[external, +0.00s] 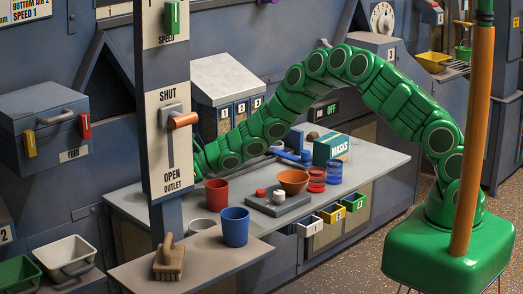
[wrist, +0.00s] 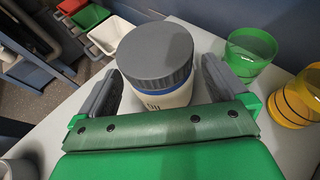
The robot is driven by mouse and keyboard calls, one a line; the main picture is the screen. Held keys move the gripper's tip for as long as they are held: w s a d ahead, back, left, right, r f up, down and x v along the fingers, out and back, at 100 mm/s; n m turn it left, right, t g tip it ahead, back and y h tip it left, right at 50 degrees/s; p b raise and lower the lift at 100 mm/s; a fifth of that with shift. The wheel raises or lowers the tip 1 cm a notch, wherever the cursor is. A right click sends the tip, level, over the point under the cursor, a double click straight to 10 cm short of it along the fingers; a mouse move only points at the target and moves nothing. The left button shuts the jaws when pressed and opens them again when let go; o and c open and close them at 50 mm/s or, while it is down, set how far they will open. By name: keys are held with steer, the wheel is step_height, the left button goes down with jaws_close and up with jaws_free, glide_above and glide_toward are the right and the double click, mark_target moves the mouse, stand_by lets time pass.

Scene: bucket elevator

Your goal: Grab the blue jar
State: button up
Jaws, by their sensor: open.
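In the wrist view, a jar (wrist: 157,55) with a dark grey ridged lid, a blue band and a whitish body with dark lettering stands upright on the pale counter. My gripper (wrist: 162,72) is open, with one grey finger on each side of this jar. I cannot tell whether either finger touches it. The jar's lower part is hidden behind my gripper. In the external view my arm reaches left behind the control post, which hides my gripper and this jar. A see-through blue container (external: 334,171) stands on the counter to the right there.
A green cup (wrist: 250,52) and an orange cup (wrist: 297,97) stand right of my gripper. The control post (external: 161,100) rises in front of my arm. The counter (external: 385,152) also holds a red cup (external: 216,195), an orange bowl (external: 293,182) and a masks box (external: 331,148).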

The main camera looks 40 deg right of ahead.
steer(key=shift+x, duration=1.05)
steer(key=c, duration=1.2)
steer(key=shift+r, duration=0.1)
steer(key=shift+r, duration=0.25)
step_height(320, 180, up, 3)
steer(key=shift+d+f, duration=0.1)
steer(key=shift+s+d+r, duration=0.9)
steer(key=shift+s+r, duration=0.7)
steer(key=shift+s, duration=0.55)
steer(key=shift+s+d+r, duration=0.9)
steer(key=shift+s+r, duration=0.65)
steer(key=shift+s, duration=0.55)
steer(key=shift+s+d+r, duration=0.9)
steer(key=shift+s+r, duration=0.7)
steer(key=shift+s, duration=0.55)
